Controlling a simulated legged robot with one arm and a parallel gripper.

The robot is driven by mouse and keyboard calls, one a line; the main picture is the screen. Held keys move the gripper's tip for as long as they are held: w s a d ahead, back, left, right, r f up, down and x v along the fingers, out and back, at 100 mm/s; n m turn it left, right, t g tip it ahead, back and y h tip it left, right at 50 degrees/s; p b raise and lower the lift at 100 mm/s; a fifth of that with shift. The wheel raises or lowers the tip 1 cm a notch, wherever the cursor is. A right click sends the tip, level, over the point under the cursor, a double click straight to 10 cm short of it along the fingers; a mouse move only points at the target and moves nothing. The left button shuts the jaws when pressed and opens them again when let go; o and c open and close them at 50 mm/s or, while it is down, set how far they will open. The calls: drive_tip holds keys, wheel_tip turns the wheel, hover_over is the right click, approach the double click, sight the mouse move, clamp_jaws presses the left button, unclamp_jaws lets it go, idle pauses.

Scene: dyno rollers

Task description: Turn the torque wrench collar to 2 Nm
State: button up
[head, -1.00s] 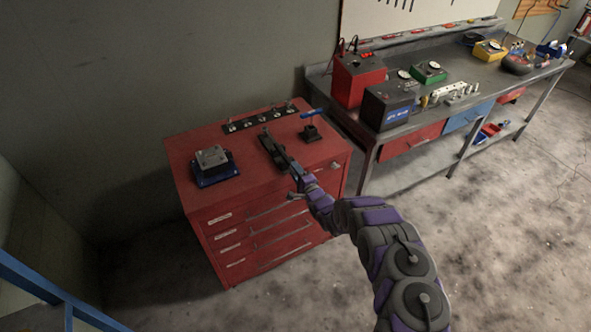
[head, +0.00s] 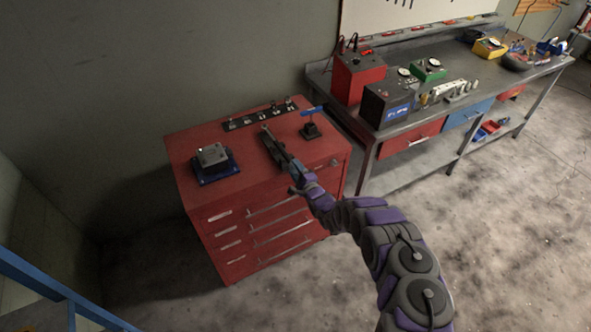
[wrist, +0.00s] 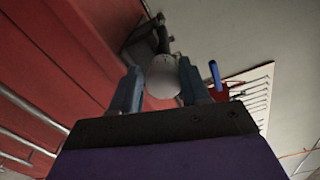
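The torque wrench (head: 272,145) is a long dark tool lying on top of the red drawer cabinet, its near end pointing at the cabinet's front edge. My gripper (head: 297,183) is at that near end, by the front edge. In the wrist view my gripper (wrist: 160,80) has a blue-grey finger on each side of a pale rounded wrench end (wrist: 162,78). The fingers appear to touch it on both sides, with no clear gap. The wrist view is rolled against the cabinet. The collar's scale and reading cannot be made out.
The red cabinet (head: 285,235) also carries a grey block on a blue base (head: 212,160), a black stand with a blue handle (head: 310,128) and a dark strip of sockets (head: 255,117). A workbench (head: 440,118) with instruments stands to the right. The floor in front is clear.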

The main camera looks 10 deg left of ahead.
drive_tip(key=o, duration=0.3)
drive_tip(key=shift+f, duration=0.1)
drive_tip(key=shift+o, duration=0.2)
drive_tip(key=v, duration=1.7)
drive_tip(key=shift+d, duration=0.2)
